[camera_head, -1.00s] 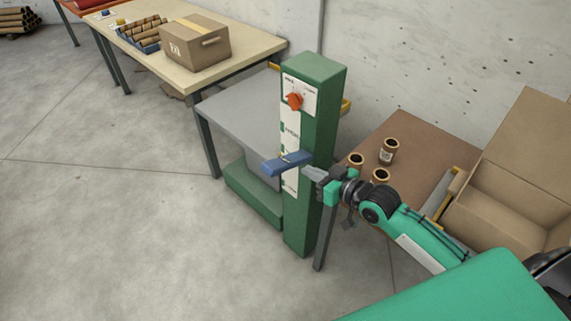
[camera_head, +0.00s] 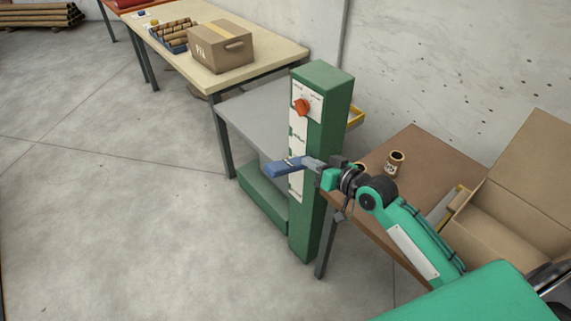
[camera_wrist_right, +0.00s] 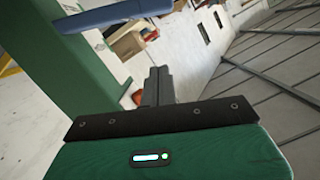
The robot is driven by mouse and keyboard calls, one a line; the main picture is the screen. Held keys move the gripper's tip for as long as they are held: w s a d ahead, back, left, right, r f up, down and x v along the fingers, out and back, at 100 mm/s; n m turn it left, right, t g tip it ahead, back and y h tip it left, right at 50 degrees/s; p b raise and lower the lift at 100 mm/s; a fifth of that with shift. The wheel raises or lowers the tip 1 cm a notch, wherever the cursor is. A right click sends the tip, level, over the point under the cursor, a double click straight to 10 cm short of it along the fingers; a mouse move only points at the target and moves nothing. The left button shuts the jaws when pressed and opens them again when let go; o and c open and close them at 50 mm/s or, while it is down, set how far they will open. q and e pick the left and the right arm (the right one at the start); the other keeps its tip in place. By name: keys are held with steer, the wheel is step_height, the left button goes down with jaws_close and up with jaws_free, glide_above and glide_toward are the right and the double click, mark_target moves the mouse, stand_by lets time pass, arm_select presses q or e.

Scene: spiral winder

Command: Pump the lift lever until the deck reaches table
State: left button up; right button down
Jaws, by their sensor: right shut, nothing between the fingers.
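The blue lift lever (camera_head: 286,167) sticks out from the front of the green lift column (camera_head: 322,150); it also crosses the top of the right wrist view (camera_wrist_right: 112,15). My right gripper (camera_head: 309,163) is shut and empty, its fingertips at the lever's right end. In the right wrist view its fingers (camera_wrist_right: 158,86) show below the lever; I cannot tell whether they touch it. The grey deck (camera_head: 250,112) sits behind the column, over a green base (camera_head: 262,197), and looks lower than the beige table top (camera_head: 284,52). My left gripper is out of view.
A red knob (camera_head: 302,107) is on the column's panel. A closed carton (camera_head: 220,50) stands on the beige table. A brown table (camera_head: 432,160) at right bears a jar (camera_head: 395,163) and an open carton (camera_head: 480,222). The floor at left is clear.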

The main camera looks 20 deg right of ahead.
steer(key=p, duration=0.1)
glide_above(285, 166)
steer(key=s, duration=0.2)
steer(key=f, duration=0.5)
steer(key=shift+s+a+f+p, duration=0.3)
steer(key=shift+a+p, duration=0.1)
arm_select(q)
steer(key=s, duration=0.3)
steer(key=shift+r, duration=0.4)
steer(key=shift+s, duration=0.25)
arm_select(e)
steer(key=shift+f, duration=0.1)
